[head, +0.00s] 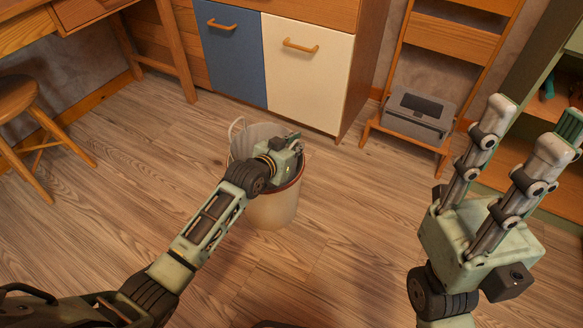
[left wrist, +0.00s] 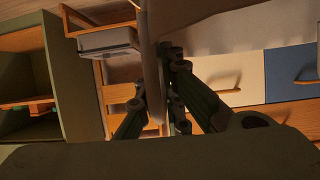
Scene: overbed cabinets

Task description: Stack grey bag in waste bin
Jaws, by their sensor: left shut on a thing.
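The waste bin (head: 275,210) is a beige round bin with a reddish rim, standing upright on the floor. The grey bag (head: 256,132) is pale, with a loop handle at its left, and shows at the bin's mouth, behind my left wrist. My left gripper (head: 287,150) is over the bin's mouth; its fingertips are hidden in the head view. In the left wrist view its fingers (left wrist: 153,112) are closed on a thin pale sheet, which looks like the bag (left wrist: 150,60). How deep the bag sits is hidden. My right gripper (head: 532,122) is open and empty, fingers upward.
A cabinet with a blue door (head: 232,52) and a cream door (head: 305,75) stands behind the bin. A grey printer (head: 418,115) sits on a low wooden shelf at right. A wooden stool (head: 18,98) is at far left. Floor around the bin is clear.

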